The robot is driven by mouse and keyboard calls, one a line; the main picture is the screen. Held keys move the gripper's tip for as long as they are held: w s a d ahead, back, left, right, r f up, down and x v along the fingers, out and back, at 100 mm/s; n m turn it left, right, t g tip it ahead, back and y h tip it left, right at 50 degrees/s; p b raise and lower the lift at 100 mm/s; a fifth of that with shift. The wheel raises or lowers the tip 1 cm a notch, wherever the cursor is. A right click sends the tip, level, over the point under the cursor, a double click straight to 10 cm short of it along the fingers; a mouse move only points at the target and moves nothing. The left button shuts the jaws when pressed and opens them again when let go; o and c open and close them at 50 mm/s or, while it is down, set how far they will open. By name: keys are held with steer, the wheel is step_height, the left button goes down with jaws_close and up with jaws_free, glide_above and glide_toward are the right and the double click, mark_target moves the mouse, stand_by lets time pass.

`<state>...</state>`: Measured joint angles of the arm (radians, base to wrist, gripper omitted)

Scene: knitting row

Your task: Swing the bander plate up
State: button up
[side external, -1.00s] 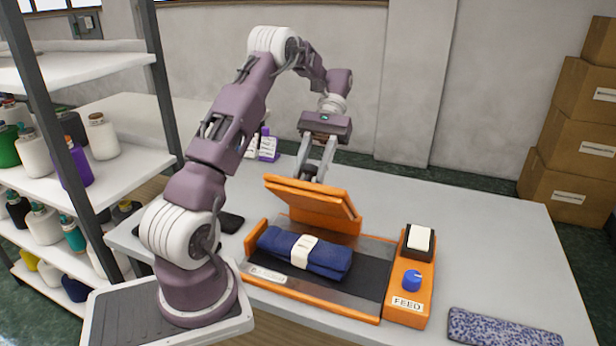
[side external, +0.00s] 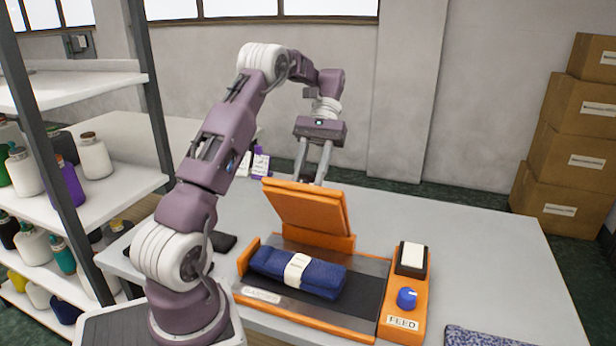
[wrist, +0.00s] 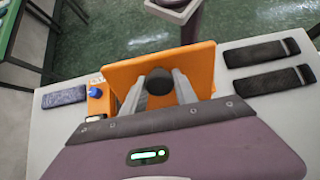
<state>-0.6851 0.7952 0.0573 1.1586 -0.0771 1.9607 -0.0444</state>
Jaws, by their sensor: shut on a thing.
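The orange bander plate (side external: 305,208) stands raised and tilted at the back of the orange bander base (side external: 300,322). In the wrist view the plate (wrist: 203,62) spreads out beyond my fingers. My gripper (side external: 315,175) is at the plate's far side, its fingertips partly hidden behind the upper edge. In the wrist view my gripper (wrist: 158,86) is shut on a dark round knob (wrist: 160,80) on the plate. A folded navy cloth with a pale band (side external: 297,272) lies on the dark bed below the plate, clear of it.
A blue dial (side external: 407,298) and a white-topped switch (side external: 412,257) sit on the FEED box at the base's right. A speckled blue cloth (side external: 490,338) lies at the front right. Shelves with bottles (side external: 95,157) stand at the left. The table's right side is mostly clear.

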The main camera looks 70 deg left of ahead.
steer(key=shift+w+a+r+t+y, duration=0.2)
steer(key=shift+w+a+t+y, duration=0.15)
steer(key=shift+w+a, duration=0.25)
steer(key=shift+w+a+r+t+y, duration=0.15)
steer(key=shift+w+a+t+y, duration=0.2)
steer(key=shift+w+a, duration=0.25)
steer(key=shift+w+a+r+t+y, duration=0.15)
steer(key=shift+w+a+t+y, duration=0.55)
steer(key=shift+w+a, duration=0.5)
steer(key=shift+w+a+f, duration=0.2)
steer(key=shift+w+a, duration=0.95)
steer(key=shift+c, duration=0.2)
